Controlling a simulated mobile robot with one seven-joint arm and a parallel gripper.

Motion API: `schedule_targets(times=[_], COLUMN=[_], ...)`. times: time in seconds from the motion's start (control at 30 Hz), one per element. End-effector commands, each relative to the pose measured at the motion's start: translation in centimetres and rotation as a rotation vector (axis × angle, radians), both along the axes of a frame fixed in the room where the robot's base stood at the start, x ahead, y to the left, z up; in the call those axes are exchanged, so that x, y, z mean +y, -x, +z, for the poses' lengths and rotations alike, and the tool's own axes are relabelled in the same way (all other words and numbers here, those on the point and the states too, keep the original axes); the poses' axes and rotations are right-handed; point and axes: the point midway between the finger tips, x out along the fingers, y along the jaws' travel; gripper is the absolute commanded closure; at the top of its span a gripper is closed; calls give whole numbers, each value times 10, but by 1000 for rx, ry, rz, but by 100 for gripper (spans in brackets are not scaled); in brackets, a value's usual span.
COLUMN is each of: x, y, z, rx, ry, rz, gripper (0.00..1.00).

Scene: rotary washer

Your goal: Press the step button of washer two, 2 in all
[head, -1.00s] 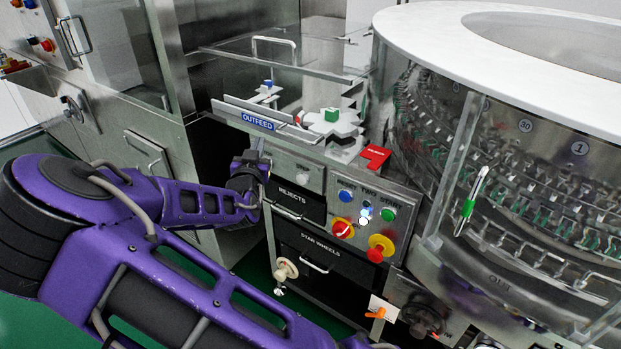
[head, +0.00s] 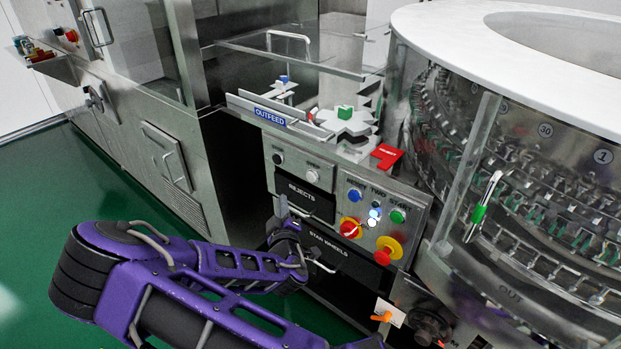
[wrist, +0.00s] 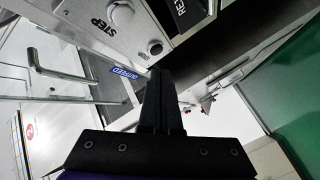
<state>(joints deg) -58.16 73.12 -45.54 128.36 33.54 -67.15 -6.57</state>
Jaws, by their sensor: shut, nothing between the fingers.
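The step button (head: 312,175) is a small pale round button at the right of the narrow upper strip, above the drawer marked REJECTS. The control panel (head: 418,208) beside it is marked TWO. In the wrist view the step button (wrist: 122,13) is near the top edge, by its STEP label.
A second round button (head: 277,158) sits left of the step button; it also shows in the wrist view (wrist: 155,47). The OUTFEED ledge (head: 243,108) is above. A red-and-yellow stop button (head: 384,255) is at lower right. Green floor (head: 80,185) is free at left.

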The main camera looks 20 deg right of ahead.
Motion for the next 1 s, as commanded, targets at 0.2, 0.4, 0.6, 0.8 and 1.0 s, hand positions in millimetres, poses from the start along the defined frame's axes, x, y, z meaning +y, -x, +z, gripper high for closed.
schedule_targets(times=[0.2, 0.4, 0.6, 0.8, 1.0], x=[-20, -43, -61, -69, -70], y=[-13, -31, -44, -50, -51], z=[1, 1, 0, 0, 0], rx=[-2, -1, -1, -1, 0], ry=[1, 0, -2, -2, -1], rz=[-4, -3, -2, -1, 0], gripper=[100, 100, 100, 100, 100])
